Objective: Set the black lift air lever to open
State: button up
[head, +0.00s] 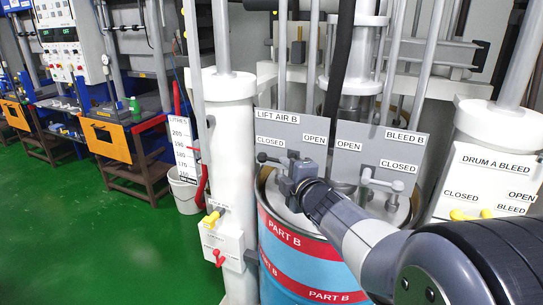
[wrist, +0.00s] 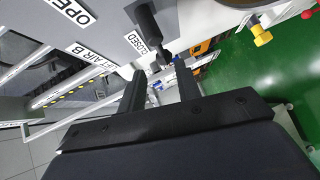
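The black lift air lever (head: 268,158) is on the grey LIFT AIR B panel (head: 292,124) in the head view. Its handle points left, under the CLOSED label (head: 271,142); the OPEN label (head: 315,138) is to the right. My gripper (head: 298,172) is just right of the handle, close in front of the panel, and partly hides the lever's pivot. In the wrist view the dark lever (wrist: 148,22) shows beside the CLOSED label, beyond the fingertips. My gripper (wrist: 160,85) is open there, with a gap between its two fingers. Contact with the lever cannot be told.
The BLEED B lever (head: 383,183) stands close to the right of my gripper. A red and blue PART B drum (head: 300,255) is below. A white column with a yellow-handled valve (head: 211,218) is to the left. Green floor (head: 110,230) lies open at far left.

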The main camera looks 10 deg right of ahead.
aim_at(274, 161)
jog(key=p+x, duration=0.1)
jog(key=x, duration=0.8)
grip_shut()
dwell(0.5)
